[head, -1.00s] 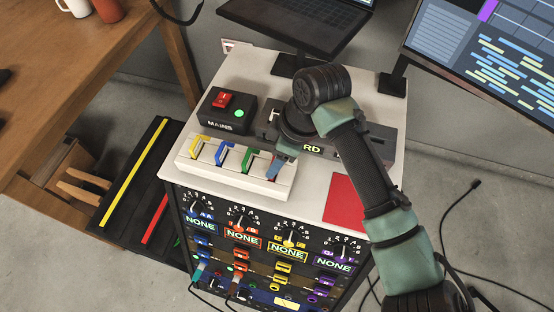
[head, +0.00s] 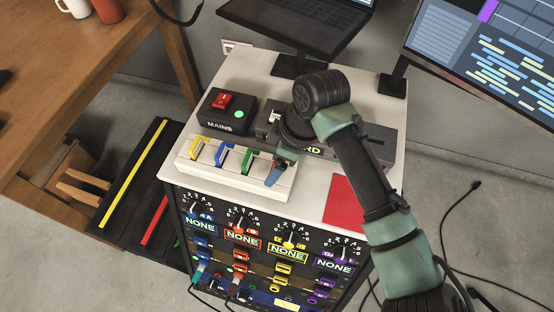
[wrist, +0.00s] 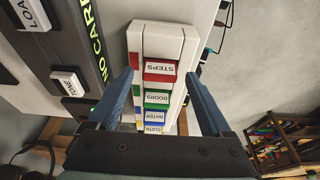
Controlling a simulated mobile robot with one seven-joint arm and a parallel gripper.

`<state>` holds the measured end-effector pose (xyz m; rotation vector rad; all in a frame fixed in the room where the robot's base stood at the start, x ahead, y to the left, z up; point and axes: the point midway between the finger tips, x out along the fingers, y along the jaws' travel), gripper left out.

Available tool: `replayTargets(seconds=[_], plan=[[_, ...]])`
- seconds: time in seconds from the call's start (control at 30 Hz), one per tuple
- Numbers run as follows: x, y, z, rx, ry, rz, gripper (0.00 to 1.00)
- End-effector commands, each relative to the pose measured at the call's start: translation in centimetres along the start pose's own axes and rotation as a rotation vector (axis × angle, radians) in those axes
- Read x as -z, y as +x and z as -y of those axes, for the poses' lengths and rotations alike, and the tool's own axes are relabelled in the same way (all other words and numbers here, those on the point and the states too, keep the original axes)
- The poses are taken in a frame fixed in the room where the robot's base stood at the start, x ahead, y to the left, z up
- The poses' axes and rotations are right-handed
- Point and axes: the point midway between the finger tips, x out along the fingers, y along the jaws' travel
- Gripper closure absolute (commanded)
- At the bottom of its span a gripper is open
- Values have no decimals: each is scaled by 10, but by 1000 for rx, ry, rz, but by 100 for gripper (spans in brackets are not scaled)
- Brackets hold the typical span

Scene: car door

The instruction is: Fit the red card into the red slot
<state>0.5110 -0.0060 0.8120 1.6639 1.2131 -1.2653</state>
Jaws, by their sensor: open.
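A white rack (head: 228,179) on the cabinet top holds several coloured cards in a row. In the wrist view the rack (wrist: 157,38) shows a red card (wrist: 159,76) labelled STEPS, with green, blue and yellow ones beyond it. My gripper (head: 273,176) is at the rack's right end and mostly hides the red card in the head view. In the wrist view my gripper (wrist: 160,80) is open, one finger on each side of the red card, with visible gaps. I cannot tell which opening is the red slot.
A dark grey device (head: 375,140) behind the rack reads NO CARD in the wrist view. A black MAINS box (head: 226,112) stands left of it. A flat red square (head: 343,205) lies at the front right. A laptop and monitor stand behind. Knobs and plugs fill the cabinet front.

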Motion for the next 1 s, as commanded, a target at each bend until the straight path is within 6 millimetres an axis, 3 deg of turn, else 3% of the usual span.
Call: replayTargets(seconds=[0.5,0.7,1.0], plan=[[0,-100,0,-3,-1,0,16],[0,-116,0,-1,0,0,16],[4,-119,-2,-14,0,-9,16]])
